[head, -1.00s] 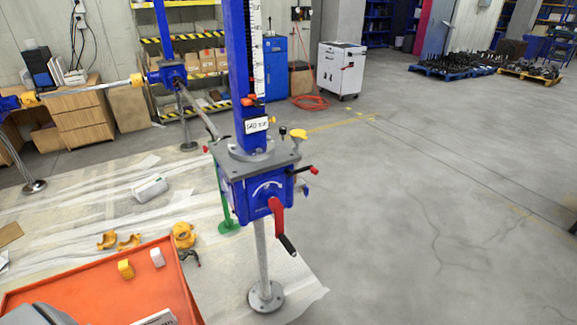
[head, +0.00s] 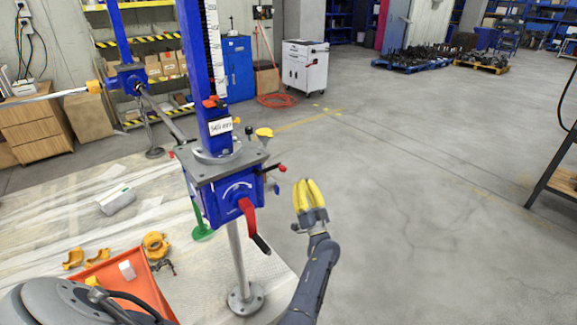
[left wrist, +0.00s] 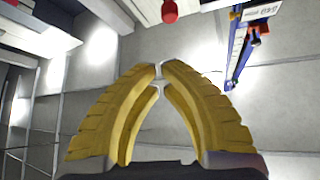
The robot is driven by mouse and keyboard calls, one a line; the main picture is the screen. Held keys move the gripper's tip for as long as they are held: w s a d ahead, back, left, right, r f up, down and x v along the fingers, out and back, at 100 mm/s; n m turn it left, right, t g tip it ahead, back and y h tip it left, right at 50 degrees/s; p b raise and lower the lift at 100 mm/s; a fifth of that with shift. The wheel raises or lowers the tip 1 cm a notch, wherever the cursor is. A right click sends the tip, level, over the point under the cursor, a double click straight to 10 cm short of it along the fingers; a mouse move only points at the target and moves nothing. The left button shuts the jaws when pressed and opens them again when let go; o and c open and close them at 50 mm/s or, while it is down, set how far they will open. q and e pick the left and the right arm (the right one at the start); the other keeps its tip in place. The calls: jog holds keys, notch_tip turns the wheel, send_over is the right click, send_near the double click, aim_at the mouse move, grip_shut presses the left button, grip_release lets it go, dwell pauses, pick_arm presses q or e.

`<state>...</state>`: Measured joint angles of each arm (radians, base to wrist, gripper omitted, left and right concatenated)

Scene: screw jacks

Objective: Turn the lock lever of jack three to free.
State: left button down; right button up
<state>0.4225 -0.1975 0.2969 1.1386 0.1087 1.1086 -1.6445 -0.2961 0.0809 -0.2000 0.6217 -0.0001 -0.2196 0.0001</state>
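The nearest blue jack (head: 217,198) stands on a grey post in the head view, with a label (head: 220,126) too small to read. A short dark lever with a red knob (head: 282,168) sticks out of its right side. A red crank (head: 247,212) with a dark handle hangs on its front. My left gripper (head: 307,184), with yellow fingers, points up to the right of the jack, apart from the knob. In the left wrist view its fingertips (left wrist: 160,75) come together with nothing held. A red knob (left wrist: 169,10) shows beyond them. My right gripper is out of view.
An orange tray (head: 138,285) is at lower left. A second blue jack (head: 127,77) stands behind, joined by a shaft.

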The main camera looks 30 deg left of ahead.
pick_arm(q)
jog(key=w+a+r+n+g+y, duration=0.1)
jog(key=w+a+r+y, duration=0.1)
jog(key=w+a+r, duration=0.4)
jog(key=shift+g+h, duration=0.3)
jog(key=shift+s+a+f, duration=0.45)
jog(key=shift+s+f, duration=0.05)
jog(key=shift+s, duration=0.25)
jog(key=shift+s+a+f, duration=0.45)
jog(key=shift+s+f, duration=0.05)
jog(key=shift+s, duration=0.25)
jog(key=shift+f+m+t+h, duration=0.3)
jog(key=shift+m+t+h, duration=0.1)
jog(key=shift+m+t, duration=0.15)
